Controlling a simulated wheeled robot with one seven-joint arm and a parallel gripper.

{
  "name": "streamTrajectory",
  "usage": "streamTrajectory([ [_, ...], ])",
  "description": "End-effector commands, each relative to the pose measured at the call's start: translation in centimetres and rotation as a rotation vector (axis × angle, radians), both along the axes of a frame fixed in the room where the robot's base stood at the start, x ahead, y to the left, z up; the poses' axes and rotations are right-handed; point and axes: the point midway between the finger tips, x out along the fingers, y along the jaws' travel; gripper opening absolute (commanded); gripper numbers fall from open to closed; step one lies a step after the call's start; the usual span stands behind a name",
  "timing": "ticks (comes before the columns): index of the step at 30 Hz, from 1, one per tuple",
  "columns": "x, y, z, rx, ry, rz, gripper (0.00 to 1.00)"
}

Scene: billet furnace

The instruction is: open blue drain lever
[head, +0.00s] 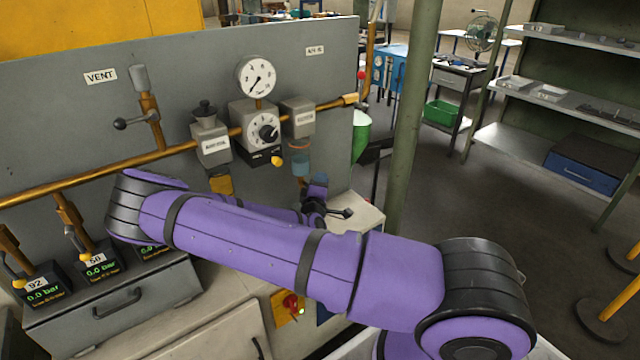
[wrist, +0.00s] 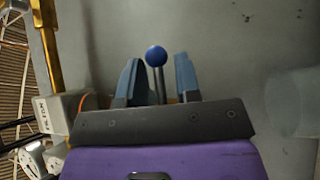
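The drain lever shows in the wrist view as a round blue knob (wrist: 156,56) on a grey metal stem. My gripper (wrist: 158,80) is open in the wrist view, with one blue-grey finger on each side of the stem. A gap shows between the stem and each finger, so neither visibly touches it. The knob stands slightly beyond the fingertips in the picture. The stem's lower end is hidden behind my gripper. In the head view my purple arm crosses the panel front, and I cannot make out the blue knob there.
A grey panel (head: 330,65) carries a brass pipe (head: 100,172), a VENT lever (head: 133,122), a pressure gauge (head: 257,77) and a dial box (head: 262,132). A green post (head: 412,120) stands to the right, with open floor beyond.

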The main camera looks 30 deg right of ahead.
Motion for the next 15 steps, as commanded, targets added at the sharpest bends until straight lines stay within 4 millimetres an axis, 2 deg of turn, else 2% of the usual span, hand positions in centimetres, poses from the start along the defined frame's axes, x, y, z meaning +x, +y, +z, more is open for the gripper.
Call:
streamTrajectory([
  [1,-0.01,0.01,0.0,0.0,0.0,0.0,0.19],
  [3,-0.01,0.01,0.0,0.0,0.0,0.0,0.03],
  [4,-0.01,0.01,0.0,0.0,0.0,0.0,0.0],
  [15,-0.01,-0.01,-0.13,0.052,0.0,-0.002,0.0],
])
